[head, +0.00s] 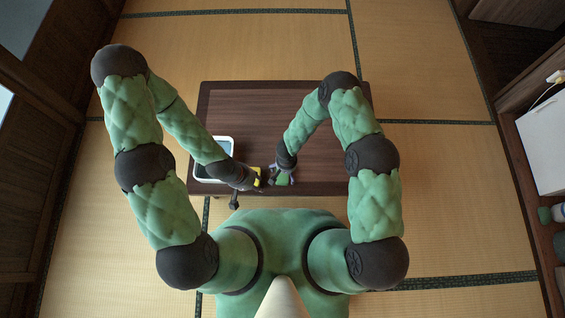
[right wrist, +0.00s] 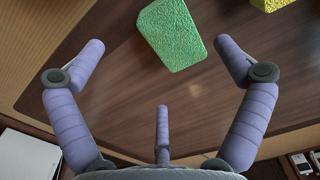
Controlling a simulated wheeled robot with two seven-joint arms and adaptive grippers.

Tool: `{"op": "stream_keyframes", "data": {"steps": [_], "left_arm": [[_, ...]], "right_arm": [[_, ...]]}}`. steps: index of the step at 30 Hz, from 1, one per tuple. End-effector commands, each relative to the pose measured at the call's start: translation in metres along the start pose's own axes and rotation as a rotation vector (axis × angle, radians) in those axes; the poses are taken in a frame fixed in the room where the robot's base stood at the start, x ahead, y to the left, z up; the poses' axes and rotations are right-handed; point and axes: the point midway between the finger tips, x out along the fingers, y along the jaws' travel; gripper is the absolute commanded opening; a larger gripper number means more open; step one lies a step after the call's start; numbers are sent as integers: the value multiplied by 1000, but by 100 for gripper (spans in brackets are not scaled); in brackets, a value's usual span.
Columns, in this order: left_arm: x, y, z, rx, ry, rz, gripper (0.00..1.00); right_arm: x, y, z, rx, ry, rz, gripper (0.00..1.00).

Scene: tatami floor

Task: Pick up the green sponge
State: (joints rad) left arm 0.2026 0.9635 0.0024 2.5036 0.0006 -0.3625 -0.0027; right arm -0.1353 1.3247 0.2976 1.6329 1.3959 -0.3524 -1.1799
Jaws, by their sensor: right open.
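The green sponge (right wrist: 171,36) lies flat on the dark wooden table, ahead of and between the spread fingers of my right gripper (right wrist: 161,62) in the right wrist view. That gripper is open and empty, with its fingers apart from the sponge. In the head view the green sponge (head: 282,179) shows in part under my right gripper (head: 284,172) near the table's front edge. My left gripper (head: 254,181) is low at the front edge, beside a yellow sponge (head: 258,174); its fingers are too small and hidden to read.
The yellow sponge also shows at the top right of the right wrist view (right wrist: 268,4). A white tray (head: 232,147) stands on the table's left side, partly behind my left arm. The table's back (head: 250,100) is clear. Tatami floor surrounds the table; shelves stand at far right.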

Motion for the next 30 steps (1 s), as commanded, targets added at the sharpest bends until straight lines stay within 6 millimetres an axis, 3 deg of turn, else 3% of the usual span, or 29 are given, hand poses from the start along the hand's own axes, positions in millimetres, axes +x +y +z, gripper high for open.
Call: {"op": "stream_keyframes", "data": {"steps": [3, 11, 20, 28, 29, 30], "left_arm": [[10, -4, 0, 0, 0, 0, 40], [17, -6, -1, 0, 0, 0, 40], [40, -14, -2, 0, 0, 0, 40], [40, -14, -2, 0, 0, 0, 40], [40, -14, -2, 0, 0, 0, 40], [40, -14, -2, 0, 0, 0, 40]], "right_arm": [[20, 0, 0, 0, -1, 0, 100], [34, -1, -3, 2, 0, 0, 100], [72, -4, -8, 1, -1, 0, 100], [74, -4, -9, 1, 1, 0, 100], [74, -4, -9, 1, 1, 0, 97], [74, -4, -9, 1, 1, 0, 87]]}}
